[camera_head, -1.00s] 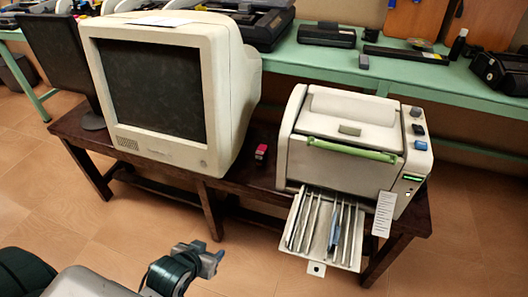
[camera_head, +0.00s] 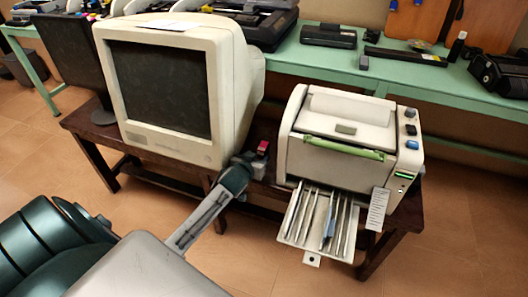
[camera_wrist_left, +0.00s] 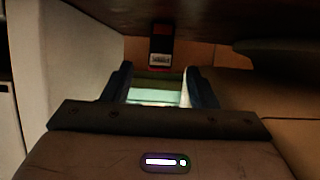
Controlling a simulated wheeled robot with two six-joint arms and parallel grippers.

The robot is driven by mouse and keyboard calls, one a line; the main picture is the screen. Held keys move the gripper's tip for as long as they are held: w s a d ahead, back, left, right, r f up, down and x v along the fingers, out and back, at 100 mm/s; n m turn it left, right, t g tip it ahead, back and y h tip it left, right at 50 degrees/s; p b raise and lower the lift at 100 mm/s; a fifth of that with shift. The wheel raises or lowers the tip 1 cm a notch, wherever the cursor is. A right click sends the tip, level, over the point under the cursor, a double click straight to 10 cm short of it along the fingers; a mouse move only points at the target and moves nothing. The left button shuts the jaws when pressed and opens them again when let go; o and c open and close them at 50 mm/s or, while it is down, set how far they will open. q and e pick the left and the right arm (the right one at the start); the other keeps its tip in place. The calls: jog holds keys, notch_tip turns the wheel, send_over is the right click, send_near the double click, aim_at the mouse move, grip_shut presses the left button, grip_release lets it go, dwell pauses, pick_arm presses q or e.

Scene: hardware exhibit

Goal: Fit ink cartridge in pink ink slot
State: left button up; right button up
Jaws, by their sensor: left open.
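A small ink cartridge (camera_head: 262,148), red-pink on top and dark below, stands on the dark wooden table between the monitor and the printer. In the left wrist view the cartridge (camera_wrist_left: 161,45) shows beyond the space between my fingers, with a pale label. My left gripper (camera_head: 247,161) is beside the cartridge, at the table's front edge; its open fingers (camera_wrist_left: 161,86) are empty. The white printer (camera_head: 345,125) has its slotted tray (camera_head: 290,235) pulled out at the front. A blue piece (camera_head: 329,228) sits in one slot. I cannot tell which slot is pink. My right gripper is not in view.
The bulky monitor (camera_head: 160,85) stands close left of the gripper. A white tag (camera_head: 378,208) hangs at the printer's front right. A green bench (camera_head: 310,62) with machines runs behind. The floor in front of the tray is clear.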

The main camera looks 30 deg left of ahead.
aim_at(261, 150)
pick_arm(q)
jog(key=shift+w+a, duration=0.2)
jog(key=shift+w, duration=0.5)
jog(key=shift+w+a, duration=0.15)
jog(key=shift+w, duration=0.55)
jog(key=x, duration=0.3)
jog(key=shift+w+a+f, duration=0.1)
jog(key=shift+w+f, duration=0.15)
jog(key=shift+w, duration=0.1)
jog(key=shift+w+a+f+b, duration=0.1)
jog(key=shift+w+f+b, duration=0.05)
jog(key=shift+w+b, duration=0.15)
jog(key=shift+w, duration=0.1)
jog(key=c, duration=1.1)
jog(key=shift+c, duration=0.2)
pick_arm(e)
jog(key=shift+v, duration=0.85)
